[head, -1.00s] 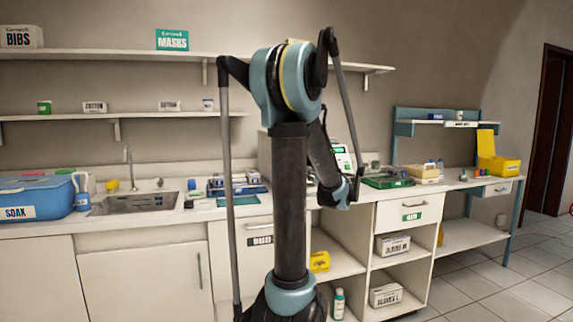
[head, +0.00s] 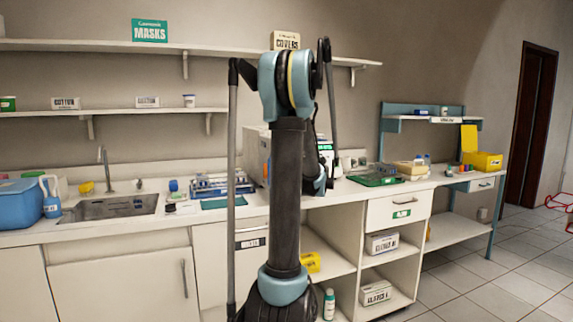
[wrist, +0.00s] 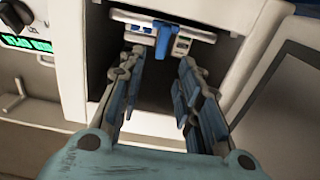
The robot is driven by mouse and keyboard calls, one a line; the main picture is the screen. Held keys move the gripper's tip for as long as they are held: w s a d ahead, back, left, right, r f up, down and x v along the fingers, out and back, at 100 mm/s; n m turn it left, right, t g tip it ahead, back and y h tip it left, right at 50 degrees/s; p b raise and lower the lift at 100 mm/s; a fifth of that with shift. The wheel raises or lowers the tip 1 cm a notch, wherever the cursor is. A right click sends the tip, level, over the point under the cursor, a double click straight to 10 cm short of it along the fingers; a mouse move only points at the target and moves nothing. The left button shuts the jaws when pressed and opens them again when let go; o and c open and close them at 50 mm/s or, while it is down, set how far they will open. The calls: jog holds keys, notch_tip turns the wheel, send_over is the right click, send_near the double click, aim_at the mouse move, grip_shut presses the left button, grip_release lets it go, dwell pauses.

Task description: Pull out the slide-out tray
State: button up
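A white machine with a green-lit display (wrist: 28,44) fills the left of the wrist view, with a dark open chamber (wrist: 160,72) in front of me. Near the top of the opening is what looks like the slide-out tray (wrist: 185,43), pale, with a blue upright tab or handle (wrist: 165,40) at its middle. My gripper (wrist: 163,72) is open, its two fingers spread and pointing towards the opening. The tab lies beyond the fingertips, between their lines; I see no contact. In the head view the machine (head: 255,150) stands on the counter, mostly hidden behind my arm.
An open door with a dark panel (wrist: 285,85) stands close on the right of my gripper. On the counter, a blue rack (head: 220,184) is left of the machine and a green tray (head: 375,181) is right of it. Open floor (head: 490,280) lies at the right.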

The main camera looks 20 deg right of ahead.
jog(key=w, duration=0.8)
jog(key=shift+w+a, duration=0.15)
jog(key=shift+a, duration=0.05)
